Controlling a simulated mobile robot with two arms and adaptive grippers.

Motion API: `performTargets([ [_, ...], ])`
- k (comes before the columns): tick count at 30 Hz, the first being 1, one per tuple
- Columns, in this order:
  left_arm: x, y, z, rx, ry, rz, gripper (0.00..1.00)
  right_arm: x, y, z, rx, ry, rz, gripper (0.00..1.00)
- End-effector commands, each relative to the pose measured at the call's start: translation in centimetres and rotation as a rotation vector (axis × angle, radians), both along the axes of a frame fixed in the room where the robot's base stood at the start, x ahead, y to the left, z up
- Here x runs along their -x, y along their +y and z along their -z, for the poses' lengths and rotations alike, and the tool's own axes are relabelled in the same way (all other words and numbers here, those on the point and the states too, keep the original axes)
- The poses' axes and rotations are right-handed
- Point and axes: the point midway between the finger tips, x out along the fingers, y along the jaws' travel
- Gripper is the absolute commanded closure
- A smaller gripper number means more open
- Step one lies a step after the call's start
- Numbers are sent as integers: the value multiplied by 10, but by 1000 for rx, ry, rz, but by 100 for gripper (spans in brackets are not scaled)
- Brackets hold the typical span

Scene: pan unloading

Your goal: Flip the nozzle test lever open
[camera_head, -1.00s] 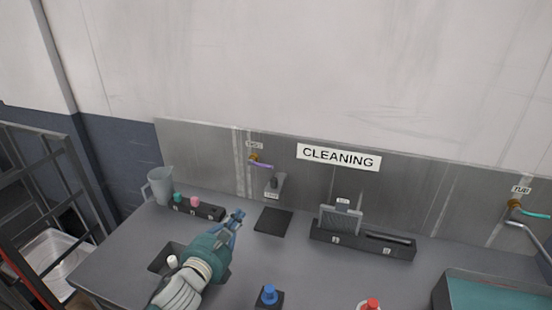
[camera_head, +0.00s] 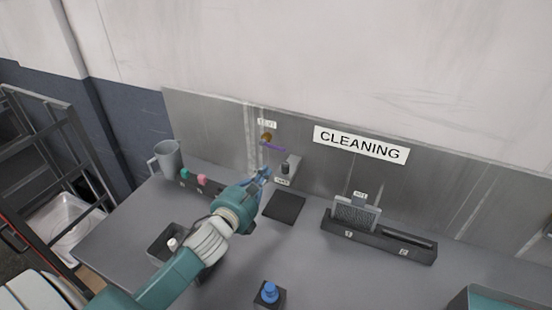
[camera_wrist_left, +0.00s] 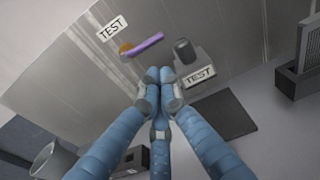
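The purple test lever (camera_head: 272,147) sticks out from an orange-brown fitting (camera_head: 266,137) on the metal back panel, under a small TEST label. In the left wrist view the lever (camera_wrist_left: 146,44) slants up to the right, beyond my fingertips. A dark nozzle (camera_head: 285,168) sits on a grey bracket right of the lever; it also shows in the left wrist view (camera_wrist_left: 185,50). My left gripper (camera_head: 265,173) is just below and left of the nozzle. Its blue fingers (camera_wrist_left: 159,75) are closed together with nothing seen between them, apart from the lever. My right gripper is out of view.
A dark square pad (camera_head: 285,207) lies below the nozzle. A grey jug (camera_head: 166,160) and a small rack with a green and a pink item (camera_head: 203,180) stand left. A dark brush holder (camera_head: 378,238) and a blue-topped item (camera_head: 270,292) are on the counter.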

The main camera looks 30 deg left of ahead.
Motion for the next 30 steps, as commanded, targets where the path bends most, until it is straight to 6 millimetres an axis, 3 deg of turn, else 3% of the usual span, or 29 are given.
performTargets([
  [4, -29, 1, -1, 3, -1, -1, 100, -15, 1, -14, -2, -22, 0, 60],
  [12, -71, 4, 5, 3, -1, 0, 100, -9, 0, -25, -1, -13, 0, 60],
  [19, -83, 4, 9, 2, 0, 2, 100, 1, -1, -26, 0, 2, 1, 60],
  [30, -85, 4, 9, 5, -1, 1, 100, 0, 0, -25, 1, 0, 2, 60],
])
